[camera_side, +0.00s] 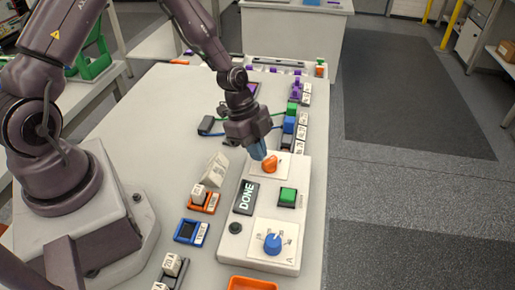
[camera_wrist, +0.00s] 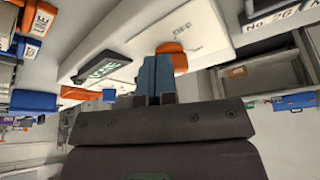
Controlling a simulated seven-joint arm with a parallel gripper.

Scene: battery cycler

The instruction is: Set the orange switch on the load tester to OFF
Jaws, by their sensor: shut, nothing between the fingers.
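The load tester (camera_side: 230,254) is a white panel on the table in the side view. Its orange switch (camera_side: 270,164) is a rounded knob on a white plate near the far end. The switch also shows in the wrist view (camera_wrist: 174,54), with printed lettering beside it that I cannot read fully. My gripper (camera_side: 258,152) is shut and empty, its blue fingertips pointing down right at the orange switch. In the wrist view the fingertips (camera_wrist: 156,62) overlap the switch's left edge; I cannot tell whether they touch it. The switch's exact setting is unclear.
The same panel carries a black DONE display (camera_side: 246,197), a green button (camera_side: 287,196) and a blue dial (camera_side: 272,243). Orange (camera_side: 205,206) and blue (camera_side: 190,232) holders stand left of it. Several coloured blocks line the table's right edge beyond. The table's left middle is clear.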

